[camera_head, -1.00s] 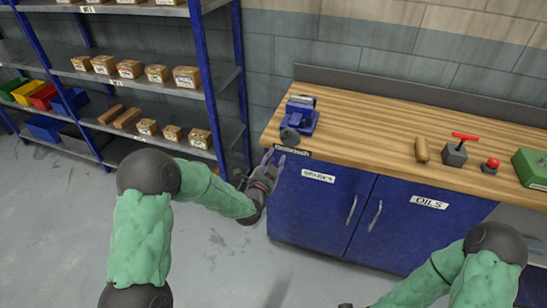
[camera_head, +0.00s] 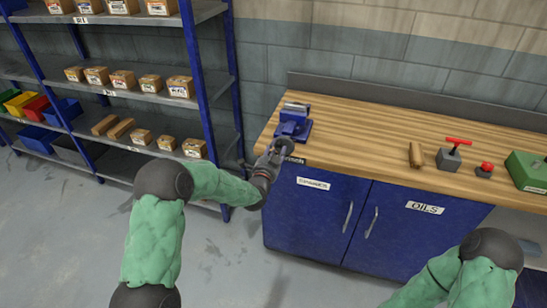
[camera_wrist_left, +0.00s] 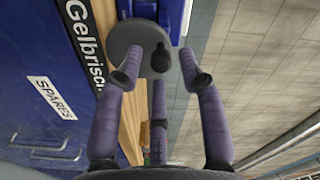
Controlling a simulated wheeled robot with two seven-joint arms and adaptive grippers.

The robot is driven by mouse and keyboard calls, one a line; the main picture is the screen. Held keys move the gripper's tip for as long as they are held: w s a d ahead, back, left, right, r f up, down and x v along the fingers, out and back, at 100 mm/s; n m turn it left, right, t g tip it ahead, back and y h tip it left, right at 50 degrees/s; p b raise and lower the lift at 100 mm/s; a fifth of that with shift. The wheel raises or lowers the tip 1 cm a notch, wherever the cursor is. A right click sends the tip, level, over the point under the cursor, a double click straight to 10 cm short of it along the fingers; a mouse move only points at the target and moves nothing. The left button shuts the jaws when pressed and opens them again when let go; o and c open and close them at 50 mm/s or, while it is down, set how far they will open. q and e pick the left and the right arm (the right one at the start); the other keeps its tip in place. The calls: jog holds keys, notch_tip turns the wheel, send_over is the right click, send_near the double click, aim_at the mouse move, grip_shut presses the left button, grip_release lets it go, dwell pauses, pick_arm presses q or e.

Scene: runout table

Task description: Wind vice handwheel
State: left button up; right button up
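The blue vice (camera_head: 293,121) stands at the left end of the wooden bench top. Its grey round handwheel (camera_head: 286,146) faces the bench's front edge and is partly hidden by my left gripper (camera_head: 274,155). In the left wrist view the handwheel (camera_wrist_left: 128,38) is a grey disc with a dark knob (camera_wrist_left: 160,56) on its face. The spread fingers of my left gripper (camera_wrist_left: 161,78) are around the knob side of the disc; the gripper is open. I cannot tell whether a fingertip touches the wheel. My right forearm shows at the lower right; its gripper is out of view.
On the bench (camera_head: 350,130) are a wooden cylinder (camera_head: 416,155), a grey block with a red T-handle (camera_head: 449,158), a red-knobbed piece (camera_head: 485,170) and a green box (camera_head: 528,171). Blue cabinet doors (camera_head: 310,215) are below. A shelf rack (camera_head: 205,80) stands left.

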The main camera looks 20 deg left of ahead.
pick_arm(q)
jog(key=shift+w, duration=0.5)
jog(key=m+b, duration=0.1)
jog(key=m, duration=0.2)
jog(key=m+b, duration=0.1)
jog(key=m, duration=0.4)
jog(key=shift+b, duration=0.35)
jog(key=m, duration=0.4)
jog(key=shift+m+b, duration=0.3)
jog(key=shift+b, duration=0.1)
